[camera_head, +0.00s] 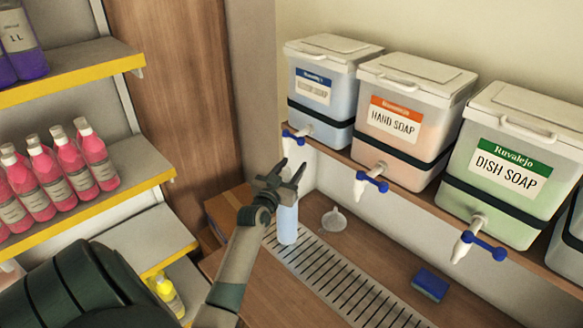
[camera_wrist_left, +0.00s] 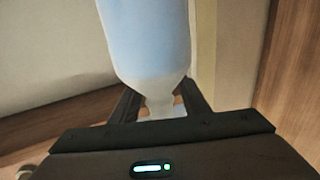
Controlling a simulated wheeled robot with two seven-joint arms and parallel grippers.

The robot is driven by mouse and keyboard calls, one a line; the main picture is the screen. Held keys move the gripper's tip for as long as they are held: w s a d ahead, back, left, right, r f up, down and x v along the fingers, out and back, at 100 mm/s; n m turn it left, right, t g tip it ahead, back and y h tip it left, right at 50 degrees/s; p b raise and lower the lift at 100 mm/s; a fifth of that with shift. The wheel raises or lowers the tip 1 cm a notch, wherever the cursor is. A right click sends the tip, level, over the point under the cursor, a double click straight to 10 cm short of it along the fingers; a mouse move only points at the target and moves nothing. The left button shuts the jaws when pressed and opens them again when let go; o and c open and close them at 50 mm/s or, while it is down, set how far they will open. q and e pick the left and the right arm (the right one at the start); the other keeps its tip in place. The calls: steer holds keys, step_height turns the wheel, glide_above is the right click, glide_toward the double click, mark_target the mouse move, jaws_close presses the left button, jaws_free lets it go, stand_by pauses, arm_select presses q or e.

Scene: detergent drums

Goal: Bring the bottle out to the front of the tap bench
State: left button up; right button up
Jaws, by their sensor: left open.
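The bottle (camera_head: 287,225) is light blue and stands upright at the far left end of the slotted drip grate, near the blue-labelled drum. My left gripper (camera_head: 281,177) is at its top, with the jaws open. In the left wrist view the bottle's blue body (camera_wrist_left: 147,40) fills the top middle. Its narrow neck lies between the two open fingers (camera_wrist_left: 160,105); I cannot tell whether they touch it. The tap bench (camera_head: 253,272) is brown wood. The gripper hides the bottle's top in the head view. My right gripper is not in view.
Drums with blue-handled taps line a shelf above the bench, including hand soap (camera_head: 403,118) and dish soap (camera_head: 505,165). A pale funnel (camera_head: 334,219) is close right of the bottle. A blue sponge (camera_head: 430,284) lies farther right. Shelves of pink bottles (camera_head: 96,153) stand left.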

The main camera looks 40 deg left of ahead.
arm_select(q)
jaws_close()
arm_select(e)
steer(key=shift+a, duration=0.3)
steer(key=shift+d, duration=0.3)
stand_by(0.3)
